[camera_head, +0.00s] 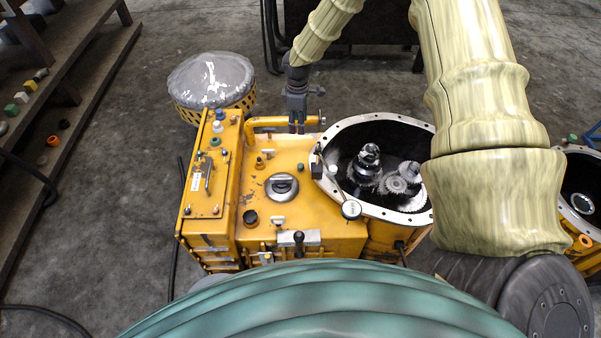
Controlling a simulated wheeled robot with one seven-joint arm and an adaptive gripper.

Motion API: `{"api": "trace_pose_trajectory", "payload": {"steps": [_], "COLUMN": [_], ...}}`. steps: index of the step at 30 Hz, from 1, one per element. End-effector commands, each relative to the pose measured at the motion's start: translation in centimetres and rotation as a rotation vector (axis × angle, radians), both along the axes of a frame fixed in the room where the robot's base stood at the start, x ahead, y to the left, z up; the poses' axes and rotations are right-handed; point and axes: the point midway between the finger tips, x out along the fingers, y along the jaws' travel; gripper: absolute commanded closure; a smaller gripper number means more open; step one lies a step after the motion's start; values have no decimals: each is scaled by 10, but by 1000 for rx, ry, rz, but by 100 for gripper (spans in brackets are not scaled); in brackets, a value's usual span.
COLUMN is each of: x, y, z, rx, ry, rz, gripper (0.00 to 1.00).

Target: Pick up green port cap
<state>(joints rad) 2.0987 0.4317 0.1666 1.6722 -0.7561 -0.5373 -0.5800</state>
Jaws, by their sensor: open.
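A dark green round cap (215,141) sits on top of the narrow yellow valve block of the transmission (318,222), below a white cap (219,127) and a blue cap (219,114). A green block-like cap (21,97) lies on the shelf at the far left. I cannot tell which of these is the green port cap. My gripper (297,127) points down by the yellow pipe at the back edge of the transmission, right of the dark green cap and apart from it. It is open, and I see nothing in it.
The open round housing (340,135) with gears stands right of the gripper. A wrapped round part (212,78) is at the back left. The shelf (70,110) holds several other small caps. A second yellow housing (585,205) is at the right edge.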

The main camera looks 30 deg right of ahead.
Motion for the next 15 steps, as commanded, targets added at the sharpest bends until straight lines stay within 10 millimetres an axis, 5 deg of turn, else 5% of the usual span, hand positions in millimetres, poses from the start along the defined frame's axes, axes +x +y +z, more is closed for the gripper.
{"api": "trace_pose_trajectory", "payload": {"steps": [1, 3, 15], "x": [0, 0, -1], "y": [0, 0, -1], "z": [-24, -38, -109], "rx": [0, 0, 0], "ry": [0, 0, 0], "rz": [0, 0, -2], "gripper": [50, 50, 50]}}
